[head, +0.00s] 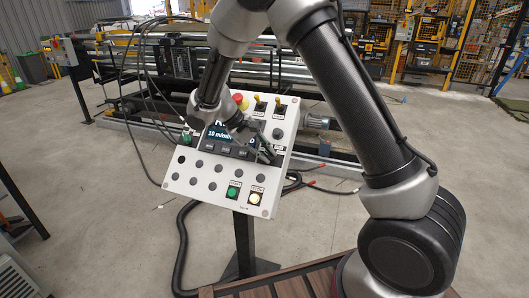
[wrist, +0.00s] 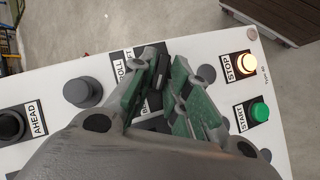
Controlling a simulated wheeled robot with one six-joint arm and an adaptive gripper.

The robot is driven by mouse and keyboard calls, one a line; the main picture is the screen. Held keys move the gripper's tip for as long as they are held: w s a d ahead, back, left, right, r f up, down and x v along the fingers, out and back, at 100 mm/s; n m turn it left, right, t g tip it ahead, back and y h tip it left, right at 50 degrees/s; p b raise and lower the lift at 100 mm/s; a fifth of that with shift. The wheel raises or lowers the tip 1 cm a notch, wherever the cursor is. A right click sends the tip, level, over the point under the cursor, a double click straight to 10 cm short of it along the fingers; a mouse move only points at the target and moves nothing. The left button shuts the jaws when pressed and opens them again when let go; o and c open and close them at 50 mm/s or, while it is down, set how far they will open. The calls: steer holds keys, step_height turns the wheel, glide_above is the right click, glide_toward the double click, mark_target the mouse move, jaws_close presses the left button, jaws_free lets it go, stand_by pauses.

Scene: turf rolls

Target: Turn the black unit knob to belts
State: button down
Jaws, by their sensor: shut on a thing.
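The pale control panel (head: 172,185) stands tilted on a dark post, and it fills much of the wrist view (wrist: 60,60). My gripper (head: 266,152) is at the panel's right side in the head view. In the wrist view my gripper (wrist: 160,75) has its green-padded fingers closed around the black unit knob (wrist: 155,98), of which only a dark strip shows between them. A label reading "ROLL" (wrist: 120,68) shows beside the fingers. Another label is partly covered by them. I cannot read which position the knob points to.
A black knob marked AHEAD (wrist: 10,125) and a grey button (wrist: 82,92) sit nearby. The lit STOP button (wrist: 244,65) and green START button (wrist: 259,110) are at the other side. The panel also has a red emergency button (head: 238,98). Black cables hang left.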

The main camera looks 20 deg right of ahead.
steer(key=shift+s+d+f, duration=0.15)
steer(key=shift+s+f, duration=0.1)
steer(key=shift+f, duration=0.05)
steer(key=c, duration=1.5)
jaws_free()
steer(key=shift+w+r, duration=0.2)
steer(key=shift+w+a+r, duration=0.1)
steer(key=shift+a+r, duration=0.2)
steer(key=shift+a, duration=0.05)
steer(key=v, duration=1.1)
